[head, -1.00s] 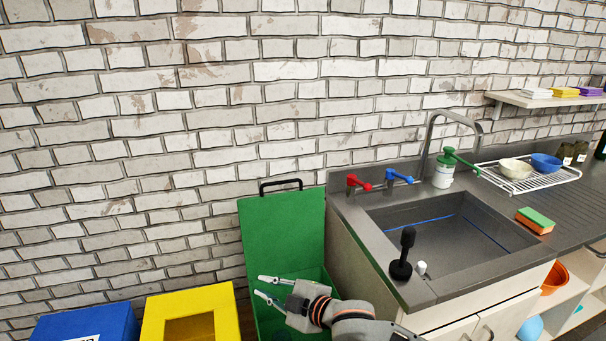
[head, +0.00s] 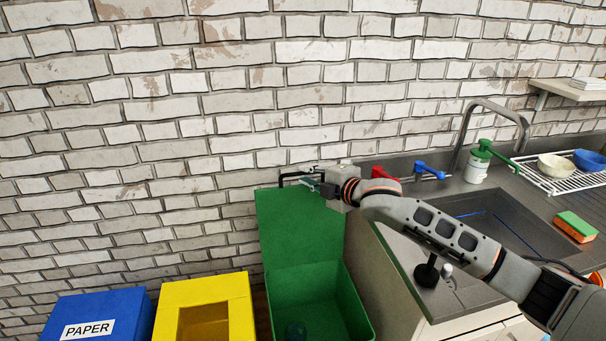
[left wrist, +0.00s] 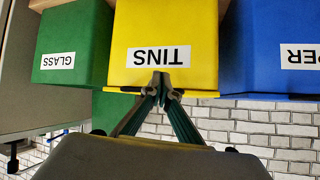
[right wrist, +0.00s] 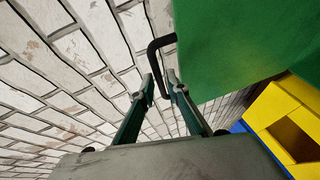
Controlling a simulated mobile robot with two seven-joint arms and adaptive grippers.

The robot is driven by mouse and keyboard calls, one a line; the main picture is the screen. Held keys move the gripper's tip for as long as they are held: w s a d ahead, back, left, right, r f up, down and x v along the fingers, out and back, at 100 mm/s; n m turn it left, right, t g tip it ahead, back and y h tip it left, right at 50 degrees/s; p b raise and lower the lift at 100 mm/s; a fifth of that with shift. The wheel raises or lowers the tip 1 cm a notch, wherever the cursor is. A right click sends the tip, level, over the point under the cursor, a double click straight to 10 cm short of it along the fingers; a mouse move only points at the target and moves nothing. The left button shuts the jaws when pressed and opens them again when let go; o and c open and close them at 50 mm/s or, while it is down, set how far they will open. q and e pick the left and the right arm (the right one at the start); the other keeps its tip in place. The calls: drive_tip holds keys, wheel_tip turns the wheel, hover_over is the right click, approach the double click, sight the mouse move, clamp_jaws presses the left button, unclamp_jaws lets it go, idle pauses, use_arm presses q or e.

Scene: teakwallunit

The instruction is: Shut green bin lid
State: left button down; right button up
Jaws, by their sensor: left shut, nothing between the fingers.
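The green bin (head: 357,297) stands left of the sink cabinet, with a round dark object inside it. Its lid (head: 300,226) stands open, upright near the brick wall, with a black handle (head: 286,177) on its top edge. My right gripper (head: 308,182) is at this handle. In the right wrist view, its fingers (right wrist: 162,82) are apart and the handle (right wrist: 153,52) runs between the fingertips; firm contact cannot be told. My left gripper (left wrist: 161,80) is shut and empty in front of the yellow bin. The green bin (left wrist: 75,35), labelled GLASS, shows upside down there.
The yellow bin (head: 190,291), labelled TINS, and the blue PAPER bin (head: 120,305) stand to the left. The counter (head: 400,240), with sink and taps, lies close on the right under my right arm. Brick wall is behind.

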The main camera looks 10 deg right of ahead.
use_arm(q)
drive_tip(key=shift+w, duration=0.15)
use_arm(e)
drive_tip(key=shift+x, duration=1.45)
use_arm(q)
drive_tip(key=shift+r, duration=0.1)
use_arm(e)
clamp_jaws()
drive_tip(key=shift+s, duration=0.1)
